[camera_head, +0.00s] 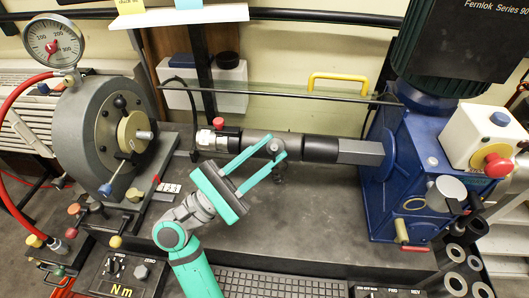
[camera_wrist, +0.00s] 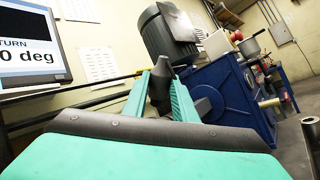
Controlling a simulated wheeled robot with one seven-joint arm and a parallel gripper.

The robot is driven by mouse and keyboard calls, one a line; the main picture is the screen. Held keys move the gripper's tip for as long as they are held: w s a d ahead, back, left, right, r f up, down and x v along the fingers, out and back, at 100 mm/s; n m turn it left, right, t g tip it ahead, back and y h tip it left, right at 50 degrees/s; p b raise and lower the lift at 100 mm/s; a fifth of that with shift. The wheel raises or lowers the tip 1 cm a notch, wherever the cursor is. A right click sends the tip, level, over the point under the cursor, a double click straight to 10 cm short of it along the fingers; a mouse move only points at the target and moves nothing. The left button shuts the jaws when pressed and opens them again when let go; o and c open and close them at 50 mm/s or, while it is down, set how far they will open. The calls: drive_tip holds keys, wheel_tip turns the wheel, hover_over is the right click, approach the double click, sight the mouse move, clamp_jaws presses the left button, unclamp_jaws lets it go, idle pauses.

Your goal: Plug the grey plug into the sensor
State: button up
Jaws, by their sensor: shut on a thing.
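My gripper (camera_head: 276,147) reaches up from the lower middle in the head view, its teal fingers over the horizontal shaft line. It is shut on a small dark grey piece, apparently the grey plug (camera_wrist: 159,86), which shows between the fingertips in the wrist view. In the head view the plug is small and partly covered by the fingers. The sensor appears to be the dark cylindrical body (camera_head: 317,148) in the shaft line, just behind the fingertips. Its socket cannot be made out. I cannot tell whether the plug touches the sensor.
A grey round brake housing (camera_head: 82,125) with a gauge (camera_head: 54,40) stands left. A blue gearbox (camera_head: 410,160) with a motor stands right. A red knob (camera_head: 247,119) sticks up by the shaft. The bench top (camera_head: 325,215) right of my gripper is clear.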

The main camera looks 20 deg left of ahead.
drive_tip(key=shift+w+a+f, duration=0.15)
drive_tip(key=shift+w+f, duration=0.35)
drive_tip(key=shift+f, duration=0.05)
drive_tip(key=shift+w+a+f, duration=0.15)
drive_tip(key=shift+w+f, duration=0.35)
drive_tip(key=shift+w, duration=0.15)
idle(1.0)
drive_tip(key=shift+w+f, duration=0.2)
drive_tip(key=shift+f, duration=0.15)
drive_tip(key=shift+w+a+f, duration=0.25)
drive_tip(key=shift+w+f, duration=0.25)
drive_tip(key=shift+f, duration=0.05)
idle(0.3)
drive_tip(key=shift+w+f, duration=0.2)
drive_tip(key=shift+w, duration=0.05)
drive_tip(key=o, duration=1.1)
drive_tip(key=shift+w, duration=0.1)
